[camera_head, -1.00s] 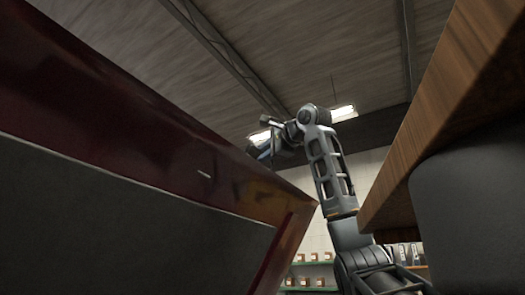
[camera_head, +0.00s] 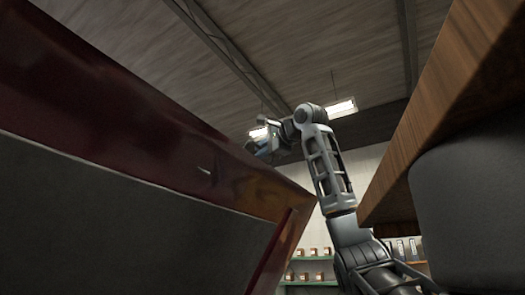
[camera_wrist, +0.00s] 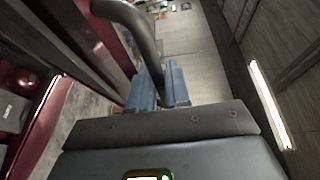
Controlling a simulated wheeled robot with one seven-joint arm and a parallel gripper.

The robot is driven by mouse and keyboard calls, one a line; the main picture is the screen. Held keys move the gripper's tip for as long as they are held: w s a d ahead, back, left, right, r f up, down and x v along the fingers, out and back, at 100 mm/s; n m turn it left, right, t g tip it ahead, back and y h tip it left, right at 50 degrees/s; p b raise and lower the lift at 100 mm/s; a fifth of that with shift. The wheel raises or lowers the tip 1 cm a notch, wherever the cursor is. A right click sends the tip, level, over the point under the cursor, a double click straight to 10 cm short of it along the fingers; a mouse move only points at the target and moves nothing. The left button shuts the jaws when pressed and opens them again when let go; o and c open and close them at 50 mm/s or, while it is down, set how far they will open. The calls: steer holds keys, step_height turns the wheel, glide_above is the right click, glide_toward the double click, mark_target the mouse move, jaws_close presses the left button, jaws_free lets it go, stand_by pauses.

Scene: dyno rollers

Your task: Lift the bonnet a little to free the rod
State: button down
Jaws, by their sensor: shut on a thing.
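The bonnet (camera_head: 110,95) is a large dark red panel with a grey underside, raised at a steep tilt across the left of the head view. My gripper (camera_head: 264,146) is at its upper edge, at the end of my arm. In the wrist view my gripper's blue fingers (camera_wrist: 162,88) are close together around the end of a curved grey bar (camera_wrist: 148,45). Whether that bar is fixed to the bonnet cannot be told. The grip itself is partly hidden. I cannot make out the rod with certainty; a small dark mark shows on the bonnet's face.
A wooden bench top (camera_head: 425,125) juts in at the right, with a dark rounded body (camera_head: 468,215) below it. Green shelves (camera_head: 310,282) with small boxes stand at the back wall. Ceiling lamps (camera_head: 341,107) hang above. The space between bonnet and bench is narrow.

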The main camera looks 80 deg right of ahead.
steer(key=shift+w+r, duration=0.25)
steer(key=shift+w, duration=0.05)
steer(key=w+r, duration=0.1)
steer(key=w+d+r, duration=0.1)
steer(key=w, duration=0.1)
steer(key=w+r, duration=0.1)
steer(key=shift+w+d+r, duration=0.1)
steer(key=shift+w+d, duration=0.25)
steer(key=shift+w+d+r, duration=0.2)
steer(key=shift+w, duration=0.35)
steer(key=c, duration=1.4)
jaws_free()
steer(key=shift+f, duration=0.1)
steer(key=shift+c, duration=0.2)
